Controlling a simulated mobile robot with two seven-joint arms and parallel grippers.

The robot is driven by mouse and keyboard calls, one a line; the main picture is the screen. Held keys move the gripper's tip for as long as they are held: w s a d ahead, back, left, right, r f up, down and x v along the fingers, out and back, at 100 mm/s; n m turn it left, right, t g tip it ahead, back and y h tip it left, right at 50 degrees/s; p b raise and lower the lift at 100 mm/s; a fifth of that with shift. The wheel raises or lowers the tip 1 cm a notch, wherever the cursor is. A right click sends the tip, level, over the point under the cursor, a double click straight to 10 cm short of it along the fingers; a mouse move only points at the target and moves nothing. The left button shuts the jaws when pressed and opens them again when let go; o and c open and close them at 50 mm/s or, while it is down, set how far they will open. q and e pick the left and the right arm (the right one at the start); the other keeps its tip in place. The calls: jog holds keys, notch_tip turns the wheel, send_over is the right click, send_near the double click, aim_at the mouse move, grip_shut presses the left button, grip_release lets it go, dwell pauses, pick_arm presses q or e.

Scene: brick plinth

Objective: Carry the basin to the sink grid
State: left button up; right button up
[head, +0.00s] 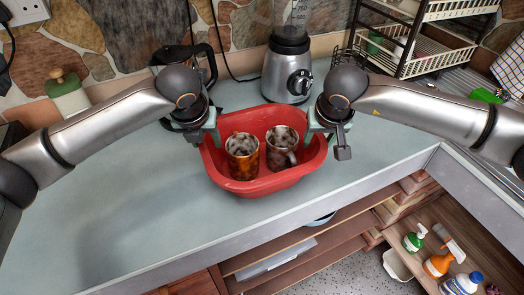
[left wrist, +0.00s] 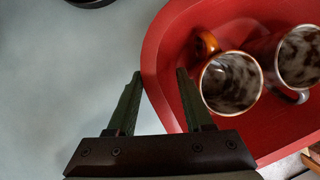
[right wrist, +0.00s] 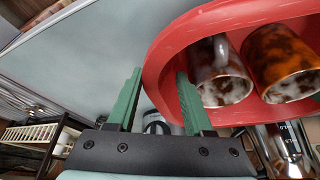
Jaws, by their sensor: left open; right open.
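The red basin (head: 262,187) sits on the grey-blue counter near its front edge. A brown-orange mug (head: 242,158) and a grey-brown mug (head: 281,149) stand inside it. My left gripper (head: 204,137) is open at the basin's left rim; in the left wrist view the rim (left wrist: 152,62) lies between its fingers. My right gripper (head: 327,143) is open at the right rim; in the right wrist view the rim (right wrist: 152,85) shows between its fingers. I cannot tell whether either finger pair touches it. I cannot clearly make out a sink grid; a ribbed pale surface (head: 455,88) lies at the right.
A blender (head: 288,72) and a dark kettle (head: 184,60) stand behind the basin. A dish rack (head: 425,40) stands at the back right. A green-lidded jar (head: 68,95) is at the back left. Bottles (head: 438,263) stand on a lower shelf. The counter's left is clear.

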pick_arm(q)
jog(key=shift+w+f, duration=0.3)
jog(key=shift+f, duration=0.35)
pick_arm(e)
jog(key=shift+w+f, duration=0.3)
jog(key=shift+f, duration=0.35)
pick_arm(q)
grip_shut()
pick_arm(e)
grip_shut()
pick_arm(q)
jog(key=shift+r, duration=0.15)
pick_arm(e)
jog(key=shift+r, duration=0.15)
